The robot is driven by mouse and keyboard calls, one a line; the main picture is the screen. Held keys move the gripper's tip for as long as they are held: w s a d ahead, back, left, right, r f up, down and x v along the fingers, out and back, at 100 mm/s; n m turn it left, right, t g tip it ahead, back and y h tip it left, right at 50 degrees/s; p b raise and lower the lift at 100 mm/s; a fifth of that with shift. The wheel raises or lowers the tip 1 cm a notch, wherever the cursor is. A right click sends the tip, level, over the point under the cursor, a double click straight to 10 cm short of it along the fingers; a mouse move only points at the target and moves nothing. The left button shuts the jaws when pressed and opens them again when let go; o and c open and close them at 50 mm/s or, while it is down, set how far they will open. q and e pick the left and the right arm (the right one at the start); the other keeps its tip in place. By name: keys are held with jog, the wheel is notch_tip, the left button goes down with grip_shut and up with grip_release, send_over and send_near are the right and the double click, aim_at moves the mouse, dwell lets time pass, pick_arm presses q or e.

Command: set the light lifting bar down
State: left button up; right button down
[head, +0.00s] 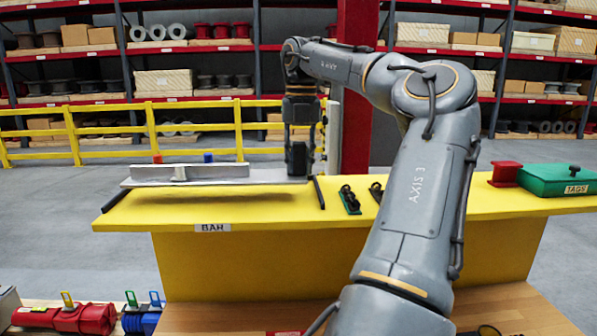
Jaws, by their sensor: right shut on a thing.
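The light grey lifting bar (225,180) lies lengthwise over the left half of the yellow bench top (250,210), behind the BAR label (212,228). A raised plate (190,172) shows along its left part. My right gripper (297,174) points down and is shut on the bar near its right end. A shadow lies on the yellow top under the bar; the bar looks level and slightly above it, though the gap is hard to judge. Slanted black pieces show at its left end (116,200) and right end (318,192). My left gripper is out of view.
Small black fittings (350,199) lie right of the bar. A red block (505,174) and green TAGS box (556,180) stand at the right. My right arm covers the bench middle. A yellow railing (70,135) and red post (357,90) stand behind.

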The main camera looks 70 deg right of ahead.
aim_at(298, 177)
jog(key=shift+w+d+f+p, duration=0.2)
jog(key=shift+d+f+p, duration=0.05)
jog(key=shift+f+p, duration=0.1)
notch_tip(298, 177, down, 3)
jog(key=shift+w+d+r, duration=0.1)
jog(key=shift+d+r, duration=0.05)
jog(key=shift+r, duration=0.05)
jog(key=shift+d+f, duration=0.1)
jog(key=shift+f, duration=0.35)
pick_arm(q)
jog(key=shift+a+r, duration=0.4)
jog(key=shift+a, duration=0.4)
pick_arm(e)
jog(key=shift+r, duration=0.1)
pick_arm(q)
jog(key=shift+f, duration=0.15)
pick_arm(e)
jog(key=c, duration=1.5)
grip_release()
jog(key=shift+f, duration=0.25)
jog(key=o, duration=0.4)
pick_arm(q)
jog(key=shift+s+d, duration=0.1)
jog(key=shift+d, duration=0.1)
